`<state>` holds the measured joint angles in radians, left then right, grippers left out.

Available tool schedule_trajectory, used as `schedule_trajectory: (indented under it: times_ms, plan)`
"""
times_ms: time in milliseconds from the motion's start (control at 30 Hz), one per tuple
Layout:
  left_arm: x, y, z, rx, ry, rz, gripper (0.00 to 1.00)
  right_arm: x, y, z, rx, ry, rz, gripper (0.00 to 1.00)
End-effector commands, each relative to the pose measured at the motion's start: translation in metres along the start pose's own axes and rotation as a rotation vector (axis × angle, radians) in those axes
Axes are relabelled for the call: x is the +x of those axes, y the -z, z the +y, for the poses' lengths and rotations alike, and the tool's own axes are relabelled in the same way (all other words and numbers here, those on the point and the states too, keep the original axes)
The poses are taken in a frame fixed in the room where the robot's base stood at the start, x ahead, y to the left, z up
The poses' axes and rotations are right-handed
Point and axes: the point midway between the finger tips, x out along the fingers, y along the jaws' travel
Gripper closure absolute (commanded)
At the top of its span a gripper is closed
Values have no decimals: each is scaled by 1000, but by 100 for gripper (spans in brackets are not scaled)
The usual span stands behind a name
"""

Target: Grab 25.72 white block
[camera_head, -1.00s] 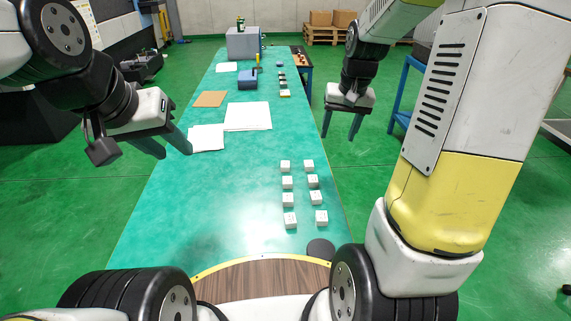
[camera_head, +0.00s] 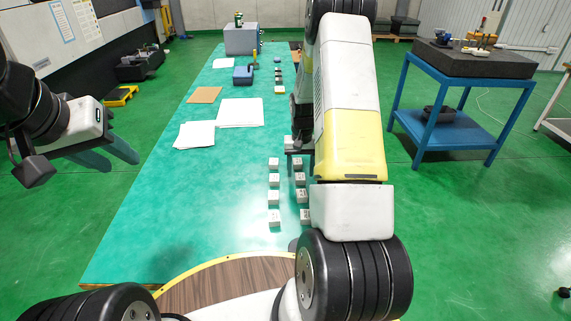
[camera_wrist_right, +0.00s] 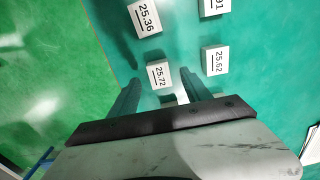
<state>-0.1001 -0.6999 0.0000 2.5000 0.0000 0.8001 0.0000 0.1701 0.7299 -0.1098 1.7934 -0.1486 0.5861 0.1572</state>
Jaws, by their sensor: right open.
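The white block marked 25.72 (camera_wrist_right: 159,74) lies on the green table in the right wrist view, number up. My right gripper (camera_wrist_right: 158,79) is open above the table, its fingers on either side of this block in the picture. I cannot tell whether they touch it. In the head view the right gripper (camera_head: 299,160) is over the far end of the block rows, partly hidden by my own arm. White blocks marked 25.36 (camera_wrist_right: 144,17) and 25.62 (camera_wrist_right: 215,61) lie close by. My left gripper (camera_head: 123,163) is open and empty, off the table's left side.
The other white blocks (camera_head: 274,198) stand in two rows on the green table (camera_head: 200,220). White sheets (camera_head: 240,112), a brown sheet (camera_head: 204,95) and a blue box (camera_head: 243,75) lie farther back. A blue trolley (camera_head: 455,135) stands to the right. The table left of the blocks is clear.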

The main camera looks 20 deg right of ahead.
Motion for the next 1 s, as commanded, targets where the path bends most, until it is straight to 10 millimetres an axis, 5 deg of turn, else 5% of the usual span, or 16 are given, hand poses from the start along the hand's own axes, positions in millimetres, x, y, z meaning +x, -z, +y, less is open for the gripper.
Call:
schedule_trajectory:
  times_ms: [133, 433, 733, 1000]
  plan:
    - [0, 0, 0, 0, 0, 0, 64, 19, 0, 0, 0, 0, -2, 44]
    - [0, 0, 0, 0, 0, 0, 64, 23, 0, 0, 0, 0, 0, 44]
    - [0, 0, 0, 0, 0, 0, 64, 23, 0, 0, 0, 0, 0, 100]
    - [0, 0, 0, 0, 0, 0, 64, 23, 0, 0, 0, 0, 0, 100]
